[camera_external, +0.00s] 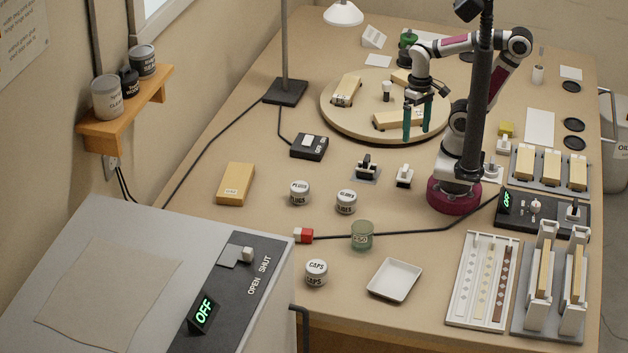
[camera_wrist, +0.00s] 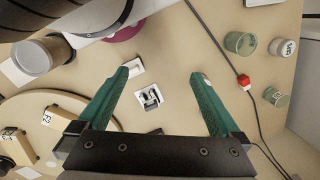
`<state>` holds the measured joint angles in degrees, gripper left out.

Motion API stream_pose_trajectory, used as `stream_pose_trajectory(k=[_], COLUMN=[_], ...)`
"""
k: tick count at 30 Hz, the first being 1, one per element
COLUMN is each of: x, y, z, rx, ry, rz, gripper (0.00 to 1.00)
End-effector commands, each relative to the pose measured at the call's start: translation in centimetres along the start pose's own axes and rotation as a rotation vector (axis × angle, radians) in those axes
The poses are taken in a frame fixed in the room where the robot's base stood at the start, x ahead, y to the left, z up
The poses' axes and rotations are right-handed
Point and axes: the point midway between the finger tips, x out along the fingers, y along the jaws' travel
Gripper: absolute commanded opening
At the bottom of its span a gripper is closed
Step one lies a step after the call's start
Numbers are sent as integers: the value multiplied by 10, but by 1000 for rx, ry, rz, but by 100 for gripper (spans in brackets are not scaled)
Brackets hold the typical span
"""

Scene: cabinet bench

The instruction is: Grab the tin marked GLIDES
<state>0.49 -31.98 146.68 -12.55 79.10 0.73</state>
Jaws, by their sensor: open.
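The white tin whose small label appears to read GLIDES (camera_external: 346,202) stands upright mid-bench in the external view. To its left is a similar tin marked PLUGS (camera_external: 300,193); nearer the camera is one marked CAPS (camera_external: 316,272). My gripper (camera_external: 416,134) has green fingers pointing down, above the right part of the round wooden board, up and right of the GLIDES tin and well apart from it. In the wrist view my gripper (camera_wrist: 161,75) is open with nothing between its fingers. I cannot make out the GLIDES tin in the wrist view.
A green jar (camera_external: 362,235) and a red block (camera_external: 303,236) on a black cable lie near the GLIDES tin. Two small switches (camera_external: 366,167) (camera_external: 404,177) stand between it and the board (camera_external: 335,120). A white tray (camera_external: 394,280) sits in front.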

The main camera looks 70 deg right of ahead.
Motion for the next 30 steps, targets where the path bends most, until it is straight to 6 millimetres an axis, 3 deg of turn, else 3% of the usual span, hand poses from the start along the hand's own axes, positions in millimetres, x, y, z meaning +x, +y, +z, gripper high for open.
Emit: stream_pose_trajectory(k=[5, 8, 11, 15, 18, 21, 24, 25, 28, 30], x=[4, 18, 39, 80, 119, 152, 170, 173, 180, 186], y=[1, 2, -8, -58, -104, -134, -148, -150, -150, -147], z=[0, -3, -17, -28, -12, 12, 28, 29, 15, -6], rx=[-93, -409, -895, -1639, -2091, -2386, -2525, 2501, 2476, 2479], ry=[-32, -121, -210, -277, -270, -239, -211, 203, 201, 208], rz=[61, 266, 574, 1072, 1425, 1700, 1854, -1846, -1839, -1841], gripper=[100, 100, 100, 100, 100, 100, 100, 100, 100, 100])
